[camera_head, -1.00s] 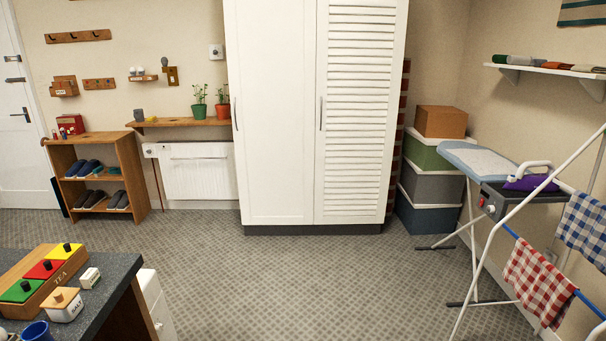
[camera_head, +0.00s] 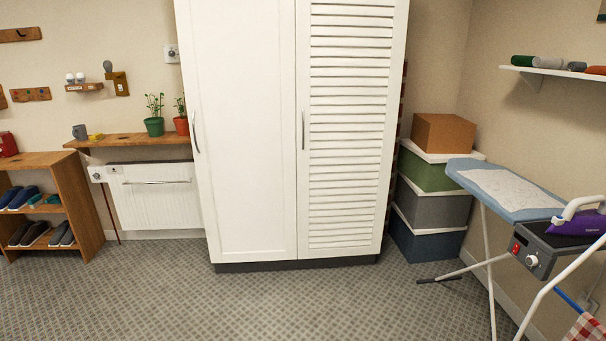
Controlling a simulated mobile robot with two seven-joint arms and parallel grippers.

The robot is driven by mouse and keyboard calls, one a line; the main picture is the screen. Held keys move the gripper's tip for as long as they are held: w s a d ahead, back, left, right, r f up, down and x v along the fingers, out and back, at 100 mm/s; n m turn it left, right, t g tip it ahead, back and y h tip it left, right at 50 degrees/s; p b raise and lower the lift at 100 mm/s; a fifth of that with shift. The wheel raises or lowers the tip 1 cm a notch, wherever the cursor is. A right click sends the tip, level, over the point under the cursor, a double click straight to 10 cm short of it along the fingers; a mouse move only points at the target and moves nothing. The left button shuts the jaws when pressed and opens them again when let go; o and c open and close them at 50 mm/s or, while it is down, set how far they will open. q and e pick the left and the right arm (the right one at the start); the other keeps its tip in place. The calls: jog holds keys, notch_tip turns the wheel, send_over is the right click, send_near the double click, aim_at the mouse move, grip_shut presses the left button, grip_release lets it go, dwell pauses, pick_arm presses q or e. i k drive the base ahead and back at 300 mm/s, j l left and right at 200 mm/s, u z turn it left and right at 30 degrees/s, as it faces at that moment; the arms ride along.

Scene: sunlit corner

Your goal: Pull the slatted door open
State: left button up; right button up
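A tall white wardrobe stands against the back wall in the head view. Its right door is the slatted door (camera_head: 350,125), with horizontal louvres, and it is shut. A slim vertical metal handle (camera_head: 303,130) sits near this door's left edge. The left door (camera_head: 245,130) is plain and also shut, with its own handle (camera_head: 195,132) near its left edge. Neither of my grippers shows in the view.
The patterned floor (camera_head: 290,305) in front of the wardrobe is clear. Stacked storage boxes (camera_head: 432,210) stand right of it, near an ironing board (camera_head: 505,188) with an iron (camera_head: 570,222). A radiator (camera_head: 155,200) and shoe rack (camera_head: 75,190) are at left.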

aim_at(350, 54)
jog(key=i+z, duration=0.25)
jog(key=i, duration=0.4)
jog(key=i+j+z, duration=0.1)
jog(key=i+z, duration=0.15)
jog(key=i, duration=0.45)
jog(key=i+z, duration=0.1)
jog(key=i, duration=1.3)
jog(key=i+l+u, duration=0.15)
jog(key=i, duration=0.25)
jog(key=i+l+u, duration=0.15)
jog(key=i, duration=0.2)
